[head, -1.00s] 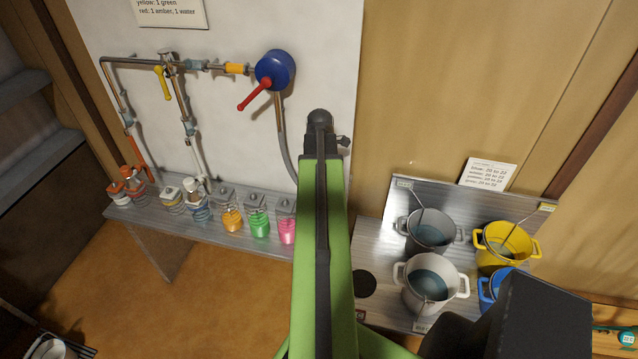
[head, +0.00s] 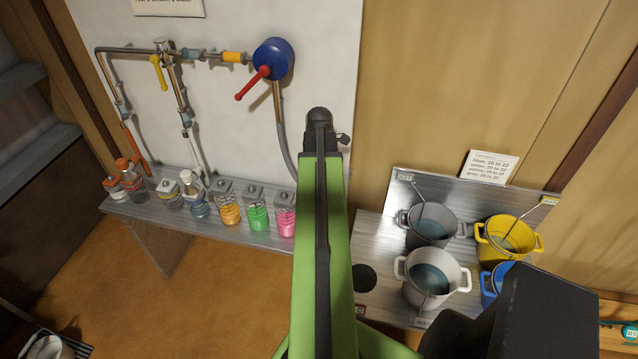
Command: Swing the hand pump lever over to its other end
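The hand pump (head: 273,59) is a round blue body on the white wall panel, at the upper middle of the head view. Its red lever (head: 252,84) points down and to the left from the pump's face, with a round knob at its end. My green and black arm rises up the middle of the picture, and its top end lies to the right of and below the pump, apart from the lever in the picture. The fingers of my gripper cannot be made out, so its state is not shown.
A yellow valve handle (head: 159,73) hangs on the pipe left of the pump. Several jars, one of them green (head: 258,218), stand on a grey shelf (head: 150,213) below. At right, a metal counter holds grey, white, yellow (head: 508,240) and blue pots.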

